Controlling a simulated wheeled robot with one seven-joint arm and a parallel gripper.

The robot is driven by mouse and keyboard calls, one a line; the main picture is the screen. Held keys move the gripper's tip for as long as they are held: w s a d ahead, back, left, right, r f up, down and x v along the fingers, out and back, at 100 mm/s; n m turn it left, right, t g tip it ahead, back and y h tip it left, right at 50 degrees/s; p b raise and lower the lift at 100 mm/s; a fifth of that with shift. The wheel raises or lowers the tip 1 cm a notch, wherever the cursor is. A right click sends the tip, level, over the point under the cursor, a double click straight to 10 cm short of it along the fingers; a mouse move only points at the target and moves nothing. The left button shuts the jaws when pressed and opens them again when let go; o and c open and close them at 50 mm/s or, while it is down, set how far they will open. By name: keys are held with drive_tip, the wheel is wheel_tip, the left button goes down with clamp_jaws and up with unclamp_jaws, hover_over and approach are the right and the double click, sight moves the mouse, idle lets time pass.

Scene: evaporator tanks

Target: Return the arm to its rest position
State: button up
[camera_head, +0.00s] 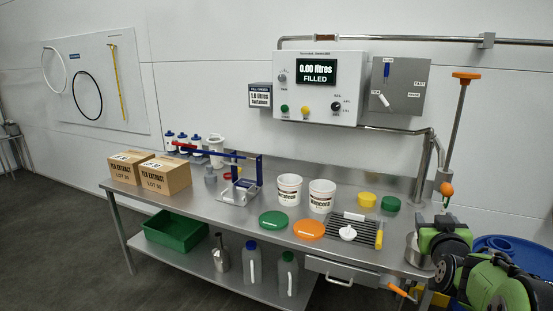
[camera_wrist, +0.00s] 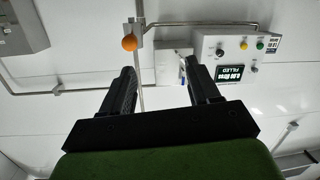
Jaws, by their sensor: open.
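In the wrist view my gripper (camera_wrist: 158,72) is open, its two black fingers well apart with nothing held between them. That view is upside down and looks toward the wall, the filling control box (camera_wrist: 226,50) and an orange knob (camera_wrist: 129,43). In the head view my green and black arm (camera_head: 490,283) is folded at the lower right, beside the right end of the steel bench (camera_head: 240,222). My gripper's fingers cannot be made out in the head view.
Above the bench hangs the control box (camera_head: 316,87), reading 0.00 litres. Two white tubs (camera_head: 289,188), a green lid (camera_head: 274,220), an orange lid (camera_head: 310,230) and two cartons (camera_head: 166,177) stand on the bench. A blue drum (camera_head: 505,246) stands behind my arm. Floor at left is clear.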

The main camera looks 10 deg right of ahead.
drive_tip(key=s+a+n+g+y, duration=0.1)
drive_tip(key=s+a+y, duration=0.15)
drive_tip(key=a, duration=0.45)
drive_tip(key=s+a+f+n+g+y, duration=0.1)
drive_tip(key=s+a+g, duration=0.1)
drive_tip(key=s+a, duration=0.35)
drive_tip(key=s+a+n+g+y, duration=0.1)
drive_tip(key=s+a+y, duration=0.1)
drive_tip(key=a, duration=0.6)
drive_tip(key=s+a+f+g+y, duration=0.1)
drive_tip(key=s+a+f+g, duration=0.2)
drive_tip(key=s, duration=0.5)
drive_tip(key=s+a+f+g+y, duration=0.1)
drive_tip(key=s+a+f+g, duration=0.15)
drive_tip(key=s+a, duration=0.45)
drive_tip(key=s+d+r+p, duration=0.2)
drive_tip(key=s+r+p, duration=0.1)
drive_tip(key=r+p, duration=1.1)
drive_tip(key=shift+s+n+p, duration=0.15)
drive_tip(key=shift+n+p, duration=0.15)
drive_tip(key=shift+p, duration=0.3)
drive_tip(key=shift+d+r, duration=0.1)
